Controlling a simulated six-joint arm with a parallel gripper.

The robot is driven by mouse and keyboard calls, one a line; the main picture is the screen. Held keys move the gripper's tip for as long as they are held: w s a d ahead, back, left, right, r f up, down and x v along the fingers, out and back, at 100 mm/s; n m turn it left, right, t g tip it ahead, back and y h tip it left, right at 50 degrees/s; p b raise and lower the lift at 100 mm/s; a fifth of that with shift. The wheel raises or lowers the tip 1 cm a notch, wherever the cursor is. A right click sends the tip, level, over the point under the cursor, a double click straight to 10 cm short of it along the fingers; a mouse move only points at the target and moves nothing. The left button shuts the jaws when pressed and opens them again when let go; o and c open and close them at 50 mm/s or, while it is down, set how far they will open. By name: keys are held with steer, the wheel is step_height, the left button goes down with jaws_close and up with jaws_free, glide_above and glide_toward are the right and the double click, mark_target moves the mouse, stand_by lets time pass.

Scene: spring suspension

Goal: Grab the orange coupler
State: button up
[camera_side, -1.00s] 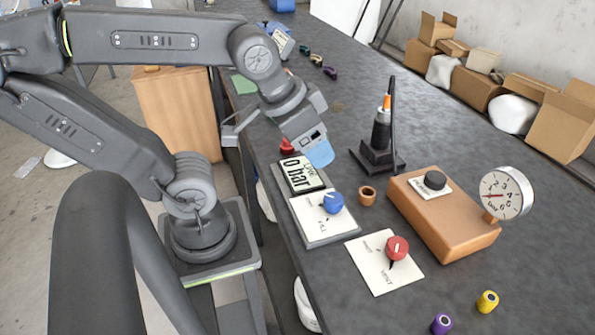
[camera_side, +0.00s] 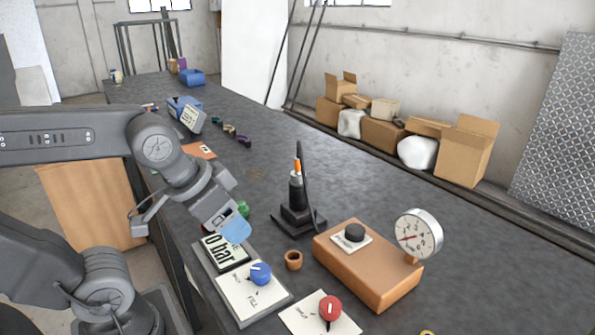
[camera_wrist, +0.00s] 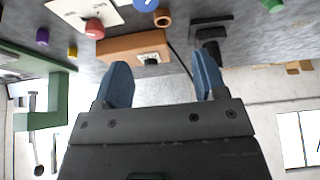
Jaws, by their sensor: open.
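An upright black stand (camera_side: 297,215) with a black hose carries a small orange piece (camera_side: 297,167) at its top, which looks like the coupler. The stand also shows in the wrist view (camera_wrist: 211,36), where I cannot make out the orange piece. My gripper (camera_side: 235,232) is left of the stand, above the "0 bar" display (camera_side: 224,251), apart from the orange piece. In the wrist view my gripper (camera_wrist: 163,78) has its two blue fingers wide apart with nothing between them.
An orange-brown ring (camera_side: 293,260) lies right of the blue knob (camera_side: 261,274). An orange box (camera_side: 368,270) with a round gauge (camera_side: 418,234) stands right of the ring. A red knob (camera_side: 330,308) is in front. The table behind the stand is mostly clear.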

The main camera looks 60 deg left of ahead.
steer(key=shift+c, duration=0.2)
stand_by(0.3)
steer(key=c, duration=0.3)
steer(key=m+y, duration=1.2)
steer(key=m, duration=1.1)
glide_toward(299, 160)
steer(key=x, duration=0.7)
steer(key=shift+w+a+f, duration=0.1)
steer(key=shift+w+a, duration=0.15)
steer(key=shift+w, duration=0.05)
steer(key=shift+x, duration=2.6)
